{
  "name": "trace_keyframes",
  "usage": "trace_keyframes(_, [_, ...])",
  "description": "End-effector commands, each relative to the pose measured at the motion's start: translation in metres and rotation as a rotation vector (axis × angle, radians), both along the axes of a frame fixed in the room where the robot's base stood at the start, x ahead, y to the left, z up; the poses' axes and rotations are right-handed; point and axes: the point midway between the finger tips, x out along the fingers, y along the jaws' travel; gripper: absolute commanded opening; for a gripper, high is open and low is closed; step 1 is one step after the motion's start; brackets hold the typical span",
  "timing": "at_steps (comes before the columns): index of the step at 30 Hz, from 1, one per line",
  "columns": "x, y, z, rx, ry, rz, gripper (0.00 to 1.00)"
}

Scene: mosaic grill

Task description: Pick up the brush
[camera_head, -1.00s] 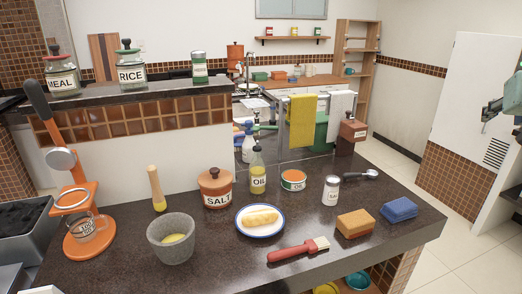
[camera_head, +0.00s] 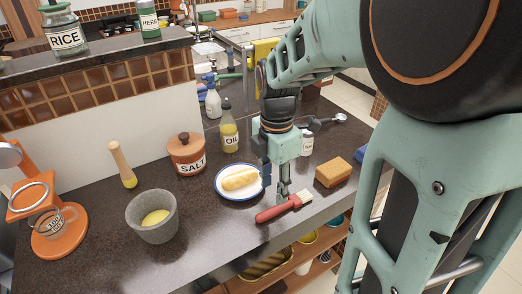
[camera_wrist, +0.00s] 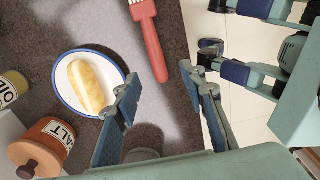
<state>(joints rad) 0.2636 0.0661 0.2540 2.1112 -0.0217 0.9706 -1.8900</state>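The brush (camera_head: 276,212) lies on the dark countertop (camera_head: 200,228) near its front edge. It has a red handle and pale bristles, with the bristles pointing right in the head view. My gripper (camera_head: 276,188) points down above the brush, close to the handle and bristle end. In the wrist view my gripper (camera_wrist: 167,80) is open, with its two fingers apart and nothing held. The brush's red handle (camera_wrist: 151,48) shows just ahead of the fingertips, its end reaching between them. The bristles are cut off at the top edge there.
A plate (camera_head: 222,192) with a bread roll sits left of my gripper, close to it. An orange sponge (camera_head: 333,172) lies to the right. The oil bottle (camera_head: 229,138), salt jar (camera_head: 186,158) and grey mortar (camera_head: 151,218) stand behind and left. The countertop's front edge is near.

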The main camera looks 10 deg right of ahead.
Motion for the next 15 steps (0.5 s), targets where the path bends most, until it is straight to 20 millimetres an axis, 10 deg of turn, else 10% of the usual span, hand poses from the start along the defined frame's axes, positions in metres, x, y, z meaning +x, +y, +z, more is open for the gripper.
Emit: trace_keyframes(15, [0.002, 0.006, -0.064, 0.002, 0.002, -0.004, 0.38])
